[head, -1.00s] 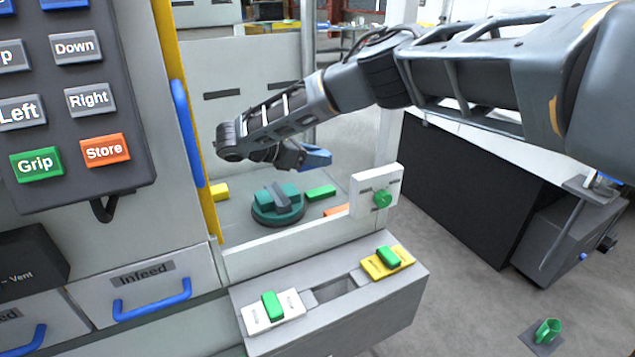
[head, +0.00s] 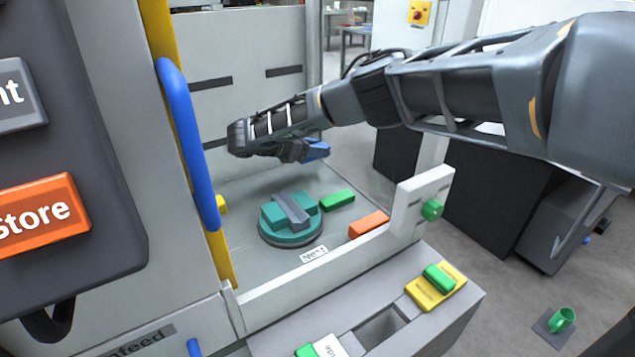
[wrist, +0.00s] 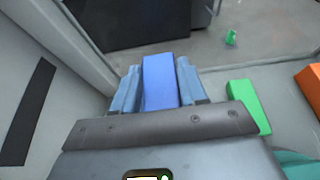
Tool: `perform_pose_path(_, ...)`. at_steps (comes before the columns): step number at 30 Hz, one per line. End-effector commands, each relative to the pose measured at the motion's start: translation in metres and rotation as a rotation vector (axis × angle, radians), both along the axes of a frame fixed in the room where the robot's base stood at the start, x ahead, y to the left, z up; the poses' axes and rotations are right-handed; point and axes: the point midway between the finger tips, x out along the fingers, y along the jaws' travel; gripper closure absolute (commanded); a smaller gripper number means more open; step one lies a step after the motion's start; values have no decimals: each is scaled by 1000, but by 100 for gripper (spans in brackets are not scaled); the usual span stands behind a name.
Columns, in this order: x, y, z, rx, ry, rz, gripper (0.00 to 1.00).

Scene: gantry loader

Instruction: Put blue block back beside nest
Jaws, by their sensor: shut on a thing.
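The blue block (wrist: 161,84) is held between the two fingers of my gripper (wrist: 160,88) in the wrist view. In the head view the blue block (head: 316,150) shows at the end of my gripper (head: 304,152), raised above the floor of the loader bay. The nest (head: 290,220) is a round teal fixture with a grey bar across it, and it stands below and in front of my gripper. A "Nest" label (head: 313,254) lies in front of it. My gripper is shut on the blue block.
A green block (head: 337,199) and an orange block (head: 368,224) lie right of the nest. A yellow block (head: 221,204) is at the left, by the door with the blue handle (head: 187,145). A low white front rail (head: 330,270) edges the bay.

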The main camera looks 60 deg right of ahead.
Motion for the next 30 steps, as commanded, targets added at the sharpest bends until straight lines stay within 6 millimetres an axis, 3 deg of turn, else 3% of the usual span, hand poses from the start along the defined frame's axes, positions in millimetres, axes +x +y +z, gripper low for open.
perform_pose_path(1, 0, 0, -16, -1, 0, 1, 90)
perform_pose_path(6, 0, 0, -36, -1, 0, 0, 90)
perform_pose_path(14, 0, 0, -46, -1, 1, 0, 90)
perform_pose_path(22, 0, 0, -75, -1, 0, 1, 90)
perform_pose_path(30, 0, 0, -75, 0, -1, 0, 90)
